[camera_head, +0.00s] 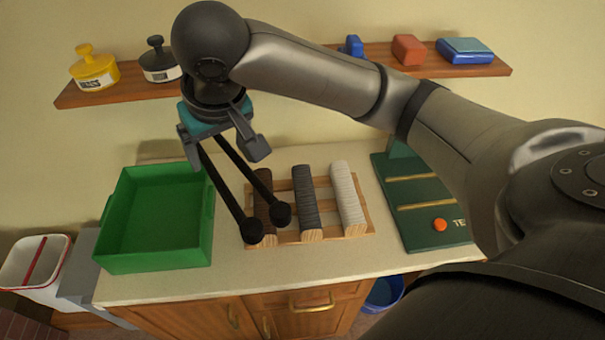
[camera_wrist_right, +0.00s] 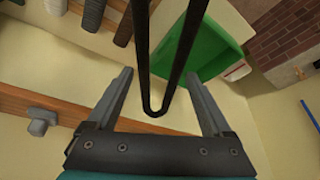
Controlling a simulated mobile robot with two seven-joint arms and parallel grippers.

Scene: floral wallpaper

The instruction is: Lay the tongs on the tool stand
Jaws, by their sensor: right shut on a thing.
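The black tongs (camera_head: 226,193) form a narrow V with round knobs at the ends. My right gripper (camera_head: 222,146) is shut on them near the bend and holds them slanting down to the right. The knobs show in front of the left part of a wooden rack (camera_head: 350,232); I cannot tell whether they touch it. In the right wrist view the bend of the tongs (camera_wrist_right: 154,108) is between the fingers (camera_wrist_right: 163,88). No thing is clearly labelled as the tool stand; the slatted rack carries dark brown, black and white ribbed bars. My left gripper is not in view.
A green bin (camera_head: 153,262) stands left of the rack. A dark green board (camera_head: 412,205) with yellow strips and an orange knob (camera_head: 440,224) lies to the right, partly behind my arm. A wall shelf (camera_head: 130,92) holds several items. The counter's front strip (camera_head: 300,265) is clear.

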